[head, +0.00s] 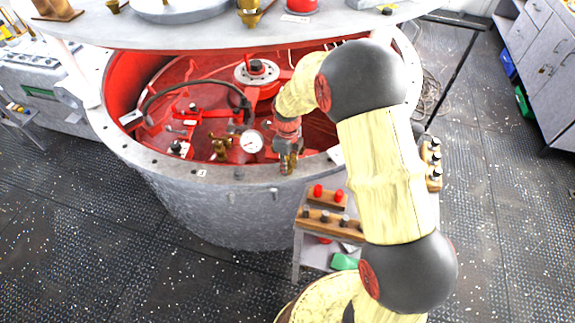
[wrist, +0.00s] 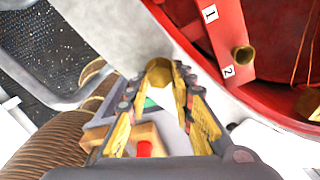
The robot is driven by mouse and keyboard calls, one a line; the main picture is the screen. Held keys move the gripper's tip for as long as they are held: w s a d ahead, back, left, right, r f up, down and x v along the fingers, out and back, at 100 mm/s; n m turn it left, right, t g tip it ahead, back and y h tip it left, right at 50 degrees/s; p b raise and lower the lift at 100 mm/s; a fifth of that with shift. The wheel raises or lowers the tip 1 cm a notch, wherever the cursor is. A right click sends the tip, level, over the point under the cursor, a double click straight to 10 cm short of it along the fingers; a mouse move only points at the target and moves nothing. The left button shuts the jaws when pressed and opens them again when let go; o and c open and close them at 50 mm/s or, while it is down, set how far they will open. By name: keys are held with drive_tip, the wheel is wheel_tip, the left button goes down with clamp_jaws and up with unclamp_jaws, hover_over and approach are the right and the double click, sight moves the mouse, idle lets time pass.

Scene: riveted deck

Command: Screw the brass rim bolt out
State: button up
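The brass rim bolt (wrist: 159,74) shows its hex-shaped head between my fingertips in the wrist view. My gripper (wrist: 160,80) has a finger against each side of the head and looks shut on it. The pale rim (wrist: 118,30) of the drum lies just behind the head; I cannot tell whether the bolt is still seated in it. In the head view my gripper (head: 288,165) points down at the near rim (head: 265,178) of the grey drum, and it hides the bolt there.
The drum's red interior holds a gauge (head: 252,142), a black hose (head: 190,84) and brass fittings (head: 221,147). A large lid (head: 200,38) hangs over the back. A small stand with wooden trays (head: 335,226) of red and dark pieces is below my arm. Floor at left is clear.

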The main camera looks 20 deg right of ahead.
clamp_jaws()
